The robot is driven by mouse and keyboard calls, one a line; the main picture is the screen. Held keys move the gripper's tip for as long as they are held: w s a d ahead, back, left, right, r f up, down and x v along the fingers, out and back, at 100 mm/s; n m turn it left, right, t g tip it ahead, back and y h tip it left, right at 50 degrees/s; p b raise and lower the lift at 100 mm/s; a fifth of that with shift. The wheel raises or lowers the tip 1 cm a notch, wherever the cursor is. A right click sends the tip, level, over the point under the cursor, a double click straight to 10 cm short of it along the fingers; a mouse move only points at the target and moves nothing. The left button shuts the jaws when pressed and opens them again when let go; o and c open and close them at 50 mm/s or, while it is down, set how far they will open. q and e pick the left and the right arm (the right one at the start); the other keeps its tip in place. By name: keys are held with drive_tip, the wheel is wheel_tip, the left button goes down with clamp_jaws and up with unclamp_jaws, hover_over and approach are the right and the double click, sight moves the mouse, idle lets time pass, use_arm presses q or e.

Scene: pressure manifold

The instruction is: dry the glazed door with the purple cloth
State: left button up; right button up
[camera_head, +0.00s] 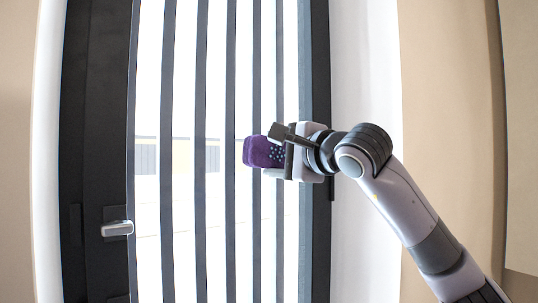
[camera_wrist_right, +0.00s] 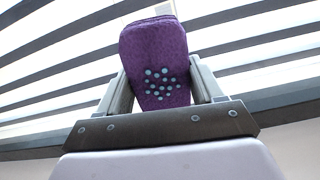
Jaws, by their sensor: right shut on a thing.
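The glazed door (camera_head: 185,150) fills the middle of the head view, a dark frame with bright glass behind several dark vertical bars. The purple cloth (camera_head: 258,152) is a folded pad with pale dots, in front of the bars on the door's right half. My right gripper (camera_head: 277,153) is shut on the cloth. In the right wrist view the cloth (camera_wrist_right: 155,60) stands up between the two fingers, with the striped door behind it. I cannot tell whether the cloth touches the glass. My left gripper is not in view.
A metal door handle (camera_head: 117,229) sits on the dark frame at the lower left. A white jamb (camera_head: 365,60) and a beige wall (camera_head: 450,100) stand to the right of the door. A pale building shows through the glass.

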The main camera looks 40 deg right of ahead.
sight(256, 136)
drive_tip(key=shift+r+p, duration=1.55)
drive_tip(key=shift+w+a+p, duration=0.2)
drive_tip(key=shift+a+p, duration=0.4)
drive_tip(key=shift+a, duration=1.75)
drive_tip(key=shift+w+a+p, duration=0.15)
drive_tip(key=shift+a+p, duration=0.05)
drive_tip(key=shift+a, duration=1.05)
drive_tip(key=shift+w+a+p, duration=0.1)
drive_tip(key=shift+a+p, duration=0.05)
drive_tip(key=shift+a, duration=1.05)
drive_tip(key=shift+r+p, duration=1.05)
drive_tip(key=shift+r, duration=0.4)
drive_tip(key=shift+d+b, duration=0.3)
drive_tip(key=shift+d, duration=0.4)
drive_tip(key=shift+s+d+f+b, duration=0.15)
drive_tip(key=shift+d+b, duration=0.25)
drive_tip(key=shift+d, duration=1.45)
drive_tip(key=shift+s+d, duration=0.15)
drive_tip(key=shift+d, duration=1)
drive_tip(key=shift+s+d, duration=0.15)
drive_tip(key=shift+d, duration=1)
drive_tip(key=shift+s+b, duration=0.1)
drive_tip(key=shift+b, duration=0.2)
